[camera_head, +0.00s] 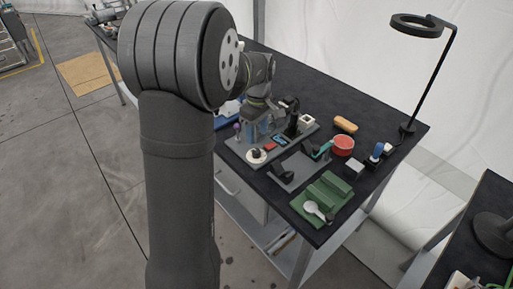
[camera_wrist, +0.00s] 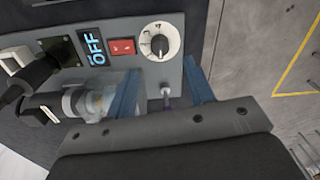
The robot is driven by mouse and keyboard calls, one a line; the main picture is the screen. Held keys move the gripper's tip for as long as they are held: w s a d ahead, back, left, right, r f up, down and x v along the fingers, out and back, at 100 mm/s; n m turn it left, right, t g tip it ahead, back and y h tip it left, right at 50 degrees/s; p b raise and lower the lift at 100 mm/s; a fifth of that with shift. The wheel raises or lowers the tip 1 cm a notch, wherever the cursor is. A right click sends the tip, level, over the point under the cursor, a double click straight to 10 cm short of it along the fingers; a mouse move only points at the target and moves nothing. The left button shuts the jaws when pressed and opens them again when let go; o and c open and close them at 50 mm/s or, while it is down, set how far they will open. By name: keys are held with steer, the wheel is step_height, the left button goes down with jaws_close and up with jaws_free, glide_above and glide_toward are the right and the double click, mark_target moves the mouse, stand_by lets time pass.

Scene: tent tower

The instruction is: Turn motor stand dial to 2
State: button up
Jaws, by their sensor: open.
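The motor stand (camera_head: 238,148) is a grey panel on the black table. Its dial (camera_wrist: 160,42) is a white disc with printed marks and a black knob; the marks are too small to read surely. The dial also shows at the panel's near end in the head view (camera_head: 256,155). The dial lies just beyond the fingertips, apparently untouched.
Black motor parts (camera_wrist: 34,82) stand on the panel beside the display. Bare tabletop (camera_head: 330,90) lies behind.

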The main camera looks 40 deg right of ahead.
mark_target(256, 150)
step_height(256, 150, down, 7)
steer(key=shift+a+f, duration=0.1)
steer(key=shift+a, duration=0.05)
steer(key=c, duration=1)
